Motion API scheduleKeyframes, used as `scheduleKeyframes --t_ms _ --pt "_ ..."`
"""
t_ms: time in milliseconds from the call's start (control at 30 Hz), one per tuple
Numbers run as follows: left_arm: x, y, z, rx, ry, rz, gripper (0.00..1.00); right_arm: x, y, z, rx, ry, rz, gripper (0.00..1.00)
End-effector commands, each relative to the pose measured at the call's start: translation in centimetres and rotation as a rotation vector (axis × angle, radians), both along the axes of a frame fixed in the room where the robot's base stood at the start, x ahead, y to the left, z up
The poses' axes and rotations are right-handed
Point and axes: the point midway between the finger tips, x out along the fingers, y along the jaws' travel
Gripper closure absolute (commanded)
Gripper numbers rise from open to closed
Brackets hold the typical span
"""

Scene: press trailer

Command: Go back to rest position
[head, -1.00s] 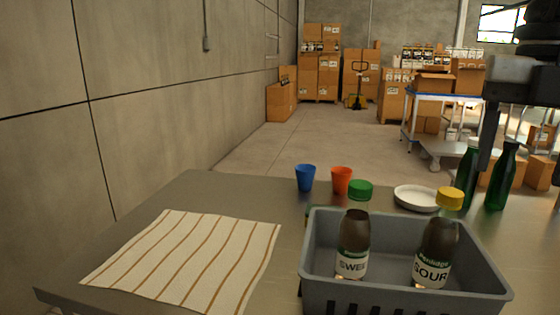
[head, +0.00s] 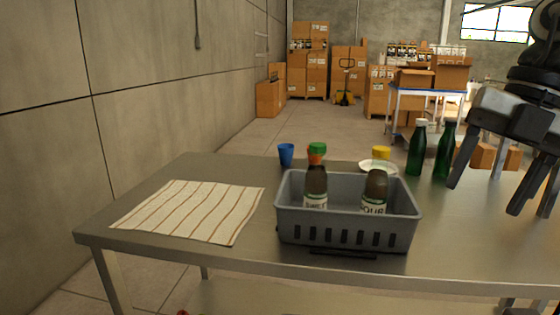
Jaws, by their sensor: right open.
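My right gripper (head: 491,192) shows at the right edge, above the right side of the table. Its fingers are spread apart with nothing between them. My left gripper does not show. A grey basket (head: 343,232) stands on the metal table (head: 180,256). It holds a green-capped bottle (head: 316,187) labelled sweet and a yellow-capped bottle (head: 376,190) labelled sour, both upright. My right gripper is apart from the basket and both bottles.
A striped cloth (head: 190,211) lies flat on the table's left. A blue cup (head: 286,154), a white plate (head: 366,166) and two green bottles (head: 417,152) (head: 444,152) stand behind the basket. An orange cup is mostly hidden. Boxes (head: 308,60) are stacked far back.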

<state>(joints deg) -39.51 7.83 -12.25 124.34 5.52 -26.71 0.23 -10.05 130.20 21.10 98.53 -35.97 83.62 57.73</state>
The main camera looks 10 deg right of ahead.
Motion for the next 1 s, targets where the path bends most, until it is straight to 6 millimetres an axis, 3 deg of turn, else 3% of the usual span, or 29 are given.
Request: scheduleKeyframes --t_ms 267,467,600,767,867,1000 --pt "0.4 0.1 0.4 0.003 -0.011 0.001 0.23 1.7 0.4 -5.6 0.383 -0.079 -0.04 0.39" --pt "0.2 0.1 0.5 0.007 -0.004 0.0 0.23 3.2 1.2 -11.8 0.79 -0.198 -0.217 0.39" --pt "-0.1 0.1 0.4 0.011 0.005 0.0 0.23 3.9 1.5 -17.0 1.057 -0.298 -0.479 0.39" --pt "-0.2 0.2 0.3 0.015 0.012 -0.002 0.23 3.3 2.1 -23.8 1.236 -0.358 -0.873 0.39" --pt "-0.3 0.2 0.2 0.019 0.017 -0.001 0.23 1.9 3.2 -28.5 1.277 -0.345 -1.146 0.39" --pt "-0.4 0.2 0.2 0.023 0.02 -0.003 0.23 -1.4 6.6 -34.7 1.251 -0.244 -1.518 0.39"
